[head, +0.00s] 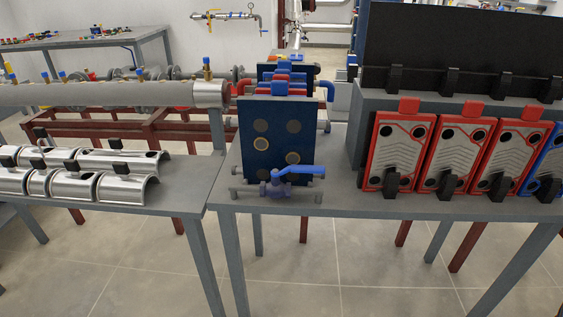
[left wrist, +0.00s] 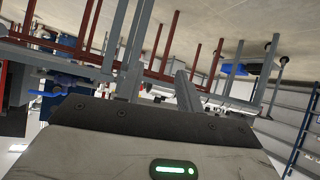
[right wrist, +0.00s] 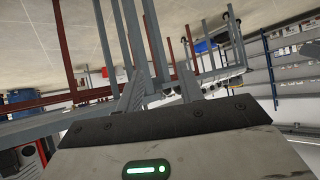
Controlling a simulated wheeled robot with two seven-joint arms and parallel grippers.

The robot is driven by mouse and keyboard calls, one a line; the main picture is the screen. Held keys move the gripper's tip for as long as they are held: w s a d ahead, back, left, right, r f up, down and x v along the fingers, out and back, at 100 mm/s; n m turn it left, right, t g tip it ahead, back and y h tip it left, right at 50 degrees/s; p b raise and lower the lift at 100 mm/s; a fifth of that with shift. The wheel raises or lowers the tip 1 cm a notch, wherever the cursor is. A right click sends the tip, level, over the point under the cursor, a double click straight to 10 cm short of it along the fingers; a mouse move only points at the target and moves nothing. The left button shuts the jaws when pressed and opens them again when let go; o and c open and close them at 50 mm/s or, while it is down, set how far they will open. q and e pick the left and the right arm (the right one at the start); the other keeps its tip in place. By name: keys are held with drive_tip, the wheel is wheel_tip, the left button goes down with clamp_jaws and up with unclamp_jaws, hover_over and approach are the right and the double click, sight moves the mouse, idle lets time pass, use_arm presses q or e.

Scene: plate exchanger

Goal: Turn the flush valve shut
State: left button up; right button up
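The flush valve (head: 277,189) sits near the front edge of the middle table, in front of the dark blue end plate of the plate exchanger (head: 256,165). Its blue lever handle (head: 300,170) points to the right, roughly along the grey pipe (head: 248,195) it is set in. Neither gripper shows in the head view. My left gripper (left wrist: 157,88) has its fingers apart with nothing between them. My right gripper (right wrist: 160,88) also has its fingers apart and empty. Both are away from the valve.
Red-framed plates (head: 396,150) lean on a rack at the right of the middle table (head: 400,207). Curved metal shells (head: 124,188) lie on the left table. A large grey pipe (head: 110,95) runs behind. The tabletop beside the valve is mostly bare.

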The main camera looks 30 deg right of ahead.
drive_tip(key=w+d+r+n+t+h, duration=0.2)
drive_tip(key=w+d+r+n+h, duration=0.15)
drive_tip(key=w+d+n, duration=0.45)
drive_tip(key=n+t+h, duration=0.2)
drive_tip(key=n+t, duration=0.3)
approach(298, 170)
drive_tip(key=s+d, duration=0.2)
drive_tip(key=s, duration=0.2)
drive_tip(key=w+d+p, duration=0.2)
drive_tip(key=w, duration=1.3)
drive_tip(key=shift+w+d+f+p, duration=0.2)
drive_tip(key=shift+d+f+p, duration=0.1)
drive_tip(key=shift+d+f, duration=0.05)
clamp_jaws()
